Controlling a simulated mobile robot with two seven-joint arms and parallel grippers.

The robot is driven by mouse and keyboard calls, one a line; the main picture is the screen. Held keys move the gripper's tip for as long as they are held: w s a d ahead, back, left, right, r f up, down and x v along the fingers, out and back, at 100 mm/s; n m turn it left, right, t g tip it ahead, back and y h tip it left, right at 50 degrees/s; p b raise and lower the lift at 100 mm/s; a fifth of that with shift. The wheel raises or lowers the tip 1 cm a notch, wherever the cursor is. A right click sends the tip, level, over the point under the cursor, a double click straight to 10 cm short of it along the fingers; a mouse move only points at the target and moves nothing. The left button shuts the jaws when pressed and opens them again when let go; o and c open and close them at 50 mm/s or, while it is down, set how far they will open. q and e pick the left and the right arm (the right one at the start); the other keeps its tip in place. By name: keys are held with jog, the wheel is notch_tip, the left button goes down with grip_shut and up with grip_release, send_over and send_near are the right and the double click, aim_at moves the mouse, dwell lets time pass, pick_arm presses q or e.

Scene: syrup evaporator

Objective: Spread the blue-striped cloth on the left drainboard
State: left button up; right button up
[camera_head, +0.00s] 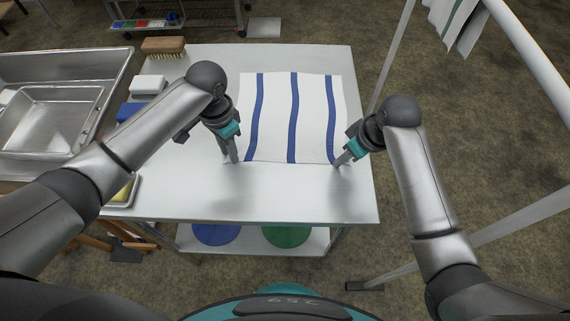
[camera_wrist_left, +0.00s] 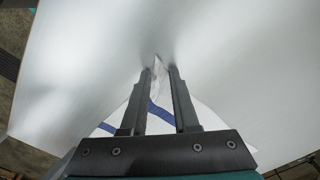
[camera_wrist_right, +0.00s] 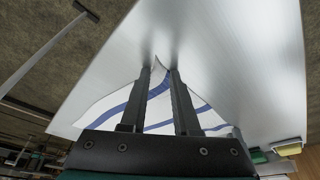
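The white blue-striped cloth (camera_head: 277,117) lies spread nearly flat on the metal drainboard (camera_head: 290,194), its stripes running front to back with slight waves. My left gripper (camera_head: 236,161) is down at its near left corner. In the left wrist view the cloth corner (camera_wrist_left: 159,92) shows between the parted fingers. My right gripper (camera_head: 340,163) is down at its near right corner. In the right wrist view that corner (camera_wrist_right: 158,93) also shows between parted fingers. A visible gap separates the fingers of each gripper. Whether the fingertips touch the cloth is hard to tell.
A sink basin (camera_head: 52,121) adjoins on the left. A brush (camera_head: 163,46), a white block (camera_head: 147,85) and a blue item (camera_head: 128,111) sit along the left edge. A rail frame (camera_head: 393,55) with a hanging striped cloth (camera_head: 458,22) stands right. The drainboard's front strip is clear.

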pick_arm(q)
jog(key=c, duration=0.4)
pick_arm(e)
jog(key=shift+d, duration=0.1)
jog(key=c, duration=0.4)
pick_arm(q)
jog(key=shift+r, duration=0.1)
dwell(0.4)
